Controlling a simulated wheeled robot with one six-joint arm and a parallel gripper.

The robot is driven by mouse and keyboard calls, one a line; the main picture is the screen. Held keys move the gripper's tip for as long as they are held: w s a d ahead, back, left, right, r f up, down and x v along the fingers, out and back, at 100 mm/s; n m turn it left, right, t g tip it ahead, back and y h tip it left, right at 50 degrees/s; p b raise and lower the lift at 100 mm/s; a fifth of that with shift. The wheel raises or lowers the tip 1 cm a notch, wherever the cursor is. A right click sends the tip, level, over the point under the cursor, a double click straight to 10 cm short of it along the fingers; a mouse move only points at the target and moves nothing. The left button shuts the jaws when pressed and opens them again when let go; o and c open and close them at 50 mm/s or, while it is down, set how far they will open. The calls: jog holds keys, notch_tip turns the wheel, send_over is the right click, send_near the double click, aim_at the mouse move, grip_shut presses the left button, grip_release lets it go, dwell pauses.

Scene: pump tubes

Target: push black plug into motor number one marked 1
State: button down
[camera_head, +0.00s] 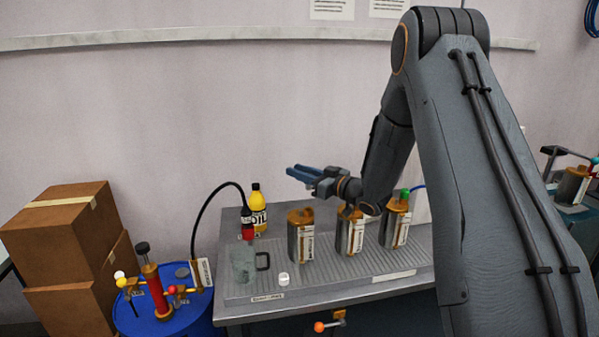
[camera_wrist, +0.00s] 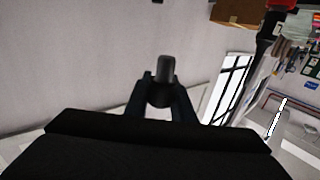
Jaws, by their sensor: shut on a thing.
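My gripper (camera_head: 303,175) is above the bench, its blue fingers pointing left. In the wrist view my gripper (camera_wrist: 164,92) is shut on a dark cylindrical piece, seemingly the black plug (camera_wrist: 166,68), which sticks out past the fingertips. I cannot make out the plug in the head view. Three metal motors with orange-brown tops stand in a row: the left one (camera_head: 301,240), the middle one (camera_head: 350,235) and the right one (camera_head: 396,228), which has a green plug (camera_head: 405,194) on top. My gripper is above the left motor, apart from it. The number marks are unreadable.
The ribbed bench (camera_head: 335,284) also holds a yellow oil bottle (camera_head: 257,205), a red-and-black bottle (camera_head: 247,224), a clear jug (camera_head: 243,262) and a white cap (camera_head: 283,279). A blue drum (camera_head: 190,322) with a red pump (camera_head: 155,288) and cardboard boxes (camera_head: 62,235) stand left.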

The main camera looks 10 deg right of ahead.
jog(key=shift+f+b, duration=1.65)
jog(key=shift+f, duration=1.3)
jog(key=shift+s+f+b, duration=0.1)
jog(key=shift+f+b, duration=0.9)
jog(key=shift+f, duration=0.8)
jog(key=c, duration=1.4)
grip_release()
jog(key=shift+c, duration=0.2)
jog(key=b+v, duration=0.2)
jog(key=v, duration=0.6)
